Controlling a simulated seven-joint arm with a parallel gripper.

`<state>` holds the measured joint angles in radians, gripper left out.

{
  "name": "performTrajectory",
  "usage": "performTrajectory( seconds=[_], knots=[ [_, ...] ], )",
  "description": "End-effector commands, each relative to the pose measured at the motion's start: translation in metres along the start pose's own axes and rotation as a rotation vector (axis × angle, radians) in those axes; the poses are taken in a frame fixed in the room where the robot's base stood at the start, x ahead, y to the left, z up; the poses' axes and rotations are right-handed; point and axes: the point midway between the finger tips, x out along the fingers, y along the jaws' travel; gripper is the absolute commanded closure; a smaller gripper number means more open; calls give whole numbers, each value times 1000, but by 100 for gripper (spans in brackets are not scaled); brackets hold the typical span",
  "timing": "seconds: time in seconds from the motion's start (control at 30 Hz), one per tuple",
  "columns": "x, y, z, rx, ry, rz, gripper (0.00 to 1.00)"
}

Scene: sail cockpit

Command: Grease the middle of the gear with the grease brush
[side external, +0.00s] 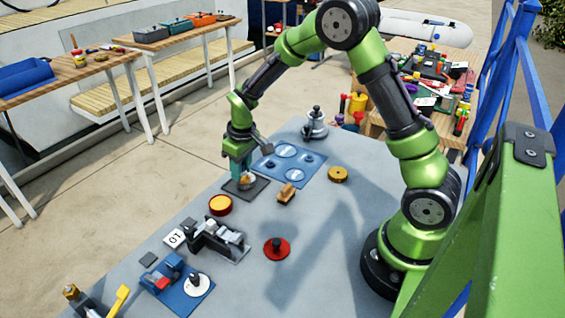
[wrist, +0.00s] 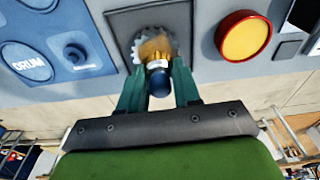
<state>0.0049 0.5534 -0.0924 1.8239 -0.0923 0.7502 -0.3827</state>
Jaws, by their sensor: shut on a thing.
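The grey toothed gear (wrist: 171,42) lies on a dark square pad, which shows below my gripper in the side view (side external: 259,187).
A round yellow tin with a red rim (side external: 220,205) stands close to the pad. A blue mat with round pieces (side external: 264,166) lies behind it. A small wooden block (side external: 287,194) and a red disc (side external: 277,248) are nearby. The table's right front is clear.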

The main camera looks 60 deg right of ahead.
Motion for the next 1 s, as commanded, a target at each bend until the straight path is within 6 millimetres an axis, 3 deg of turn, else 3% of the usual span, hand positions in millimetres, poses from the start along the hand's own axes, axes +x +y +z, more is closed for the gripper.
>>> performTrajectory(
  seconds=[0.23, 0.87, 0.97, 1.0],
  knots=[
    [3, -7, -22, 0, -1, -1, 92],
    [-4, 10, 37, 2, -1, -1, 92],
    [-12, 10, 36, 0, 3, -1, 92],
    [-24, 10, 34, 0, 7, 0, 92]
  ],
)
